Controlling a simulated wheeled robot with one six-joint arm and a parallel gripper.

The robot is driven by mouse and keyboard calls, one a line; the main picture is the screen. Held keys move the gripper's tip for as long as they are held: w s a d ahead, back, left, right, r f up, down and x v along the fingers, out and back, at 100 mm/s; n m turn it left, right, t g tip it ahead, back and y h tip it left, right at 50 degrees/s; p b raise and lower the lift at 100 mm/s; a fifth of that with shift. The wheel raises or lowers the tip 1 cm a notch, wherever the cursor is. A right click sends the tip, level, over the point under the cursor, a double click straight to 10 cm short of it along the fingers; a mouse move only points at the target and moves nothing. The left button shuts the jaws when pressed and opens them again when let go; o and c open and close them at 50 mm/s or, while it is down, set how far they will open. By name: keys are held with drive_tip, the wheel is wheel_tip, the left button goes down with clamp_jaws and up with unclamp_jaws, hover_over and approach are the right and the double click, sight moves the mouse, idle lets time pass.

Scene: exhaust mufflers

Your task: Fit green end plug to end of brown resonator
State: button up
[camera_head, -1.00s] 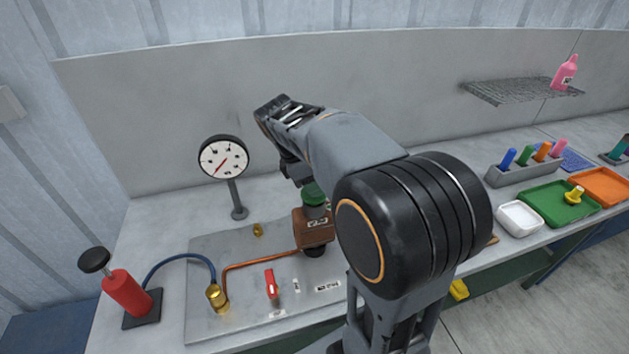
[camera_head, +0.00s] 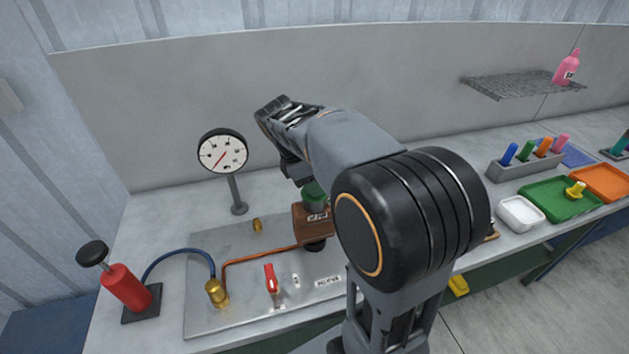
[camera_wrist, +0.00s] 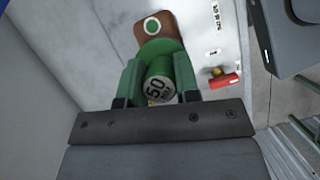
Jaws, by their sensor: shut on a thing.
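The brown resonator (camera_head: 312,224) stands on the metal plate on the bench, partly hidden behind my arm in the head view. Its brown top, with a white-ringed green dot, shows in the wrist view (camera_wrist: 140,27). The green end plug (camera_wrist: 159,84), with a "50" label on its end, is between my gripper's green fingers. My gripper (camera_wrist: 158,80) is shut on the plug. In the head view, green (camera_head: 315,190) shows right above the resonator, below my wrist. I cannot tell whether the plug is seated in the resonator's end.
A dial gauge (camera_head: 222,152) stands behind the metal plate (camera_head: 235,318). A red hand pump (camera_head: 122,288) with a blue hose, a brass fitting (camera_head: 215,292) and a red valve lever (camera_head: 271,279) are at the front left. A plug rack (camera_head: 520,166) and trays are at the right.

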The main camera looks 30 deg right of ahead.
idle(0.3)
drive_tip(key=o, duration=1)
drive_tip(key=shift+c, duration=0.2)
drive_tip(key=p+v, duration=0.1)
drive_tip(key=v, duration=1.3)
wheel_tip(320, 180, down, 8)
drive_tip(key=a+m+t+y, duration=0.2)
drive_tip(key=m, duration=0.5)
drive_tip(key=s+a+f+m+t+y, duration=0.1)
drive_tip(key=s+f+m+t, duration=0.3)
drive_tip(key=s, duration=0.8)
wheel_tip(320, 180, down, 3)
drive_tip(key=shift+a+f+m+y, duration=0.1)
drive_tip(key=shift+a+m+y, duration=0.3)
drive_tip(key=shift+m, duration=0.8)
